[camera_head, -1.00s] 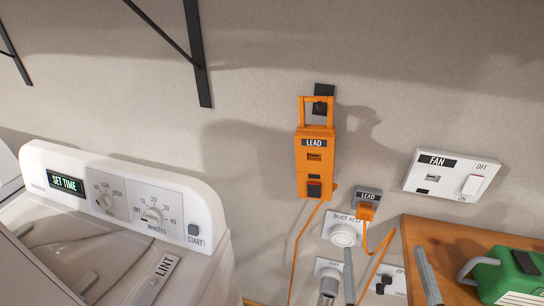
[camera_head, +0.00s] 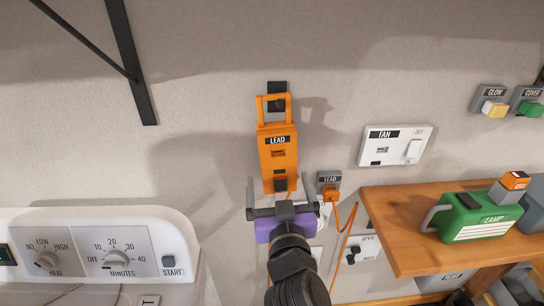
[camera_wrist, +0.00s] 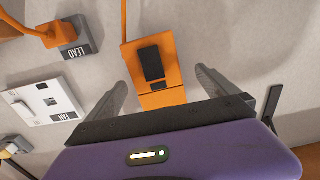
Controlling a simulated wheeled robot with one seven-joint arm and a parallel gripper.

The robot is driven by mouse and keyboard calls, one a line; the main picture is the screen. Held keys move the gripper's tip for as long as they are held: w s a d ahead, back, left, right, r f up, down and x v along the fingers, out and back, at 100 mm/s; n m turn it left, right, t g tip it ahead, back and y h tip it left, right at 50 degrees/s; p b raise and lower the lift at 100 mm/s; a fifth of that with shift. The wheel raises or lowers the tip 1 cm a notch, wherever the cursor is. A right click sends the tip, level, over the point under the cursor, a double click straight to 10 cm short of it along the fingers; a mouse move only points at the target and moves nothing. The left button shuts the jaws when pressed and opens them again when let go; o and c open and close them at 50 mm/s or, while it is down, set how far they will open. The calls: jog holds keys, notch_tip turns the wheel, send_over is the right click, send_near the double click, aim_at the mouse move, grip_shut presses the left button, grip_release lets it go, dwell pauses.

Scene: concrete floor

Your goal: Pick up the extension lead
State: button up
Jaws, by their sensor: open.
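The extension lead (camera_head: 278,150) is an orange block labelled LEAD, hanging upright by its handle from a dark hook (camera_head: 277,88) on the wall. Its cord runs to an orange plug (camera_head: 330,193) in a grey LEAD socket. My gripper (camera_head: 281,186) is open and empty, at the lead's lower end in the head view. In the wrist view the lead's body (camera_wrist: 150,60), with its black switch, shows beyond and between the two fingers (camera_wrist: 158,88). I cannot tell whether either finger touches it. My gripper hides part of the cord and the wall fitting below.
A dryer (camera_head: 110,250) stands at lower left. A FAN switch plate (camera_head: 394,146) is on the wall. A black bracket (camera_head: 130,60) is at upper left. The wall around the lead's upper part is clear.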

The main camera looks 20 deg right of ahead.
aim_at(277, 176)
jog(key=p+x, duration=0.2)
jog(key=x, duration=0.3)
jog(key=shift+f, duration=0.1)
grip_shut()
dwell(0.3)
